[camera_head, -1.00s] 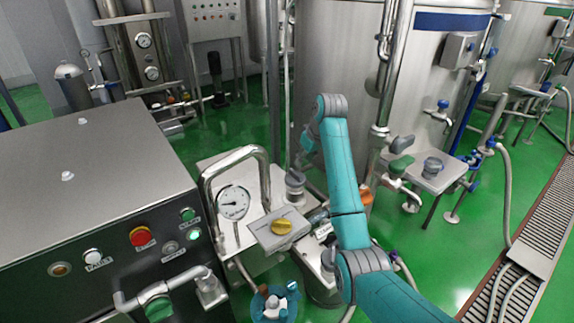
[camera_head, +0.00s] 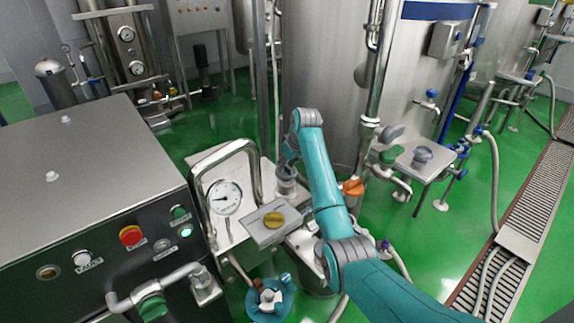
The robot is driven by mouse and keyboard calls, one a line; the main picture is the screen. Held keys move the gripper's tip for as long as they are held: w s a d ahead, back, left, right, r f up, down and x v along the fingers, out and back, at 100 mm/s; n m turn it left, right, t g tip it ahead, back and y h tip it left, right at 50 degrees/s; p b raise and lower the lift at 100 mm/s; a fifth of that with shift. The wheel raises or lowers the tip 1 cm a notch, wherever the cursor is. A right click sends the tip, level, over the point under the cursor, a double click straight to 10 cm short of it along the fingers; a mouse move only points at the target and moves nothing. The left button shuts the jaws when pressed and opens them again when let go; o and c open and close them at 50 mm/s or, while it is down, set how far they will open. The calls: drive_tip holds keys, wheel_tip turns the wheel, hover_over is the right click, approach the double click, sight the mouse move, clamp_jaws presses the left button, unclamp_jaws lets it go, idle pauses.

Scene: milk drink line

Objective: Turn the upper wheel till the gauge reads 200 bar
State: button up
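The round white pressure gauge (camera_head: 224,197) stands beside the bent steel pipe. Its dark needle points roughly left, but the figures are too small to read. A yellow knob (camera_head: 274,219) sits on a grey box right of the gauge. My teal arm reaches in from the lower right and bends down at its grey wrist. My gripper (camera_head: 288,170) is at the arm's end, over a grey round part behind the yellow knob. Its fingers are too small and hidden to show whether they are open or touching. I cannot tell for sure which part is the upper wheel.
The steel cabinet (camera_head: 90,165) with buttons fills the left. A blue round fitting (camera_head: 270,298) is low in front. An orange wheel (camera_head: 352,187) is just right of my arm. A large tank (camera_head: 325,70) stands behind. Green floor is open at the right.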

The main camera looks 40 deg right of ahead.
clamp_jaws()
drive_tip(key=shift+m, duration=0.3)
drive_tip(key=m+h, duration=0.1)
drive_tip(key=m, duration=0.2)
drive_tip(key=shift+a+m+h, duration=0.1)
drive_tip(key=shift+m+h, duration=0.2)
drive_tip(key=shift+w+m+g+h, duration=0.1)
drive_tip(key=shift+m+g+h, duration=0.25)
drive_tip(key=shift+m, duration=0.8)
drive_tip(key=shift+m+g+h, duration=0.25)
drive_tip(key=shift+m+h, duration=0.2)
drive_tip(key=shift+m, duration=0.7)
